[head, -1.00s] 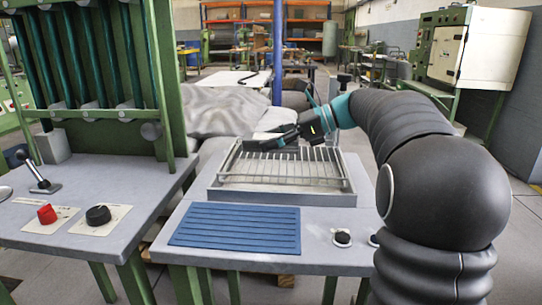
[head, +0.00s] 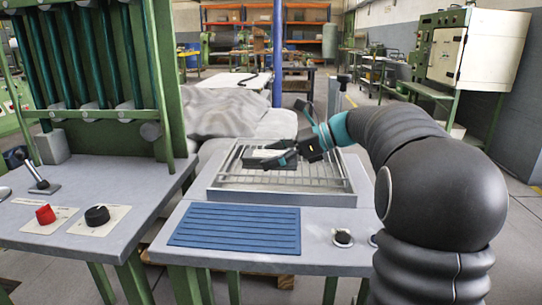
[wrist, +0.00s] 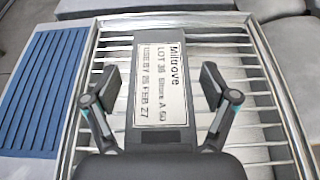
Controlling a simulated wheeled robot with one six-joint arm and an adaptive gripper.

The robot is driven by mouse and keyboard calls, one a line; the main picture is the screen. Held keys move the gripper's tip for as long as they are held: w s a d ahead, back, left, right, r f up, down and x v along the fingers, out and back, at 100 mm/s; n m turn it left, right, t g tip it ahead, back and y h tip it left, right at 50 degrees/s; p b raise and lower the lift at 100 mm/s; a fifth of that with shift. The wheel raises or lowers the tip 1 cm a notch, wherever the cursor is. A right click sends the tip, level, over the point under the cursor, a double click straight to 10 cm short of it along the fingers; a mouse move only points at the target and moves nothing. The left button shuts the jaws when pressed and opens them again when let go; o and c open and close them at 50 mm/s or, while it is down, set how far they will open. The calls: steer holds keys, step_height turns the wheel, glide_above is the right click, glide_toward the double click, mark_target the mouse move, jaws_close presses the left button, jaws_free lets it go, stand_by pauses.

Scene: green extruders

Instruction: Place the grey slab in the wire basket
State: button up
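The grey slab (wrist: 164,137) carries a large white printed label and lies between my fingers in the wrist view. In the head view its pale labelled face (head: 270,153) partly shows by my fingers. The wire basket (head: 300,183) is a shallow rack of metal wires, and its wires (wrist: 264,133) also show around the slab. The slab is inside its outline, seemingly flat on the wires; its contact is hard to see. My gripper (head: 283,152) is open over the basket; it also shows in the wrist view (wrist: 160,90), with a gap on each side of the slab.
A blue ribbed mat (head: 236,226) lies in front of the basket on the grey bench. A black knob (head: 343,238) sits at the bench's front right. A green machine frame (head: 160,80) stands at the left. Pale sacks (head: 230,115) lie behind the basket.

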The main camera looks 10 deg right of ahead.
steer(key=shift+d+r, duration=0.1)
steer(key=shift+r, duration=0.05)
steer(key=p+v, duration=0.1)
steer(key=v, duration=1)
steer(key=shift+s+d+r, duration=0.15)
steer(key=shift+d+r, duration=0.05)
steer(key=shift+d, duration=0.15)
stand_by(1.9)
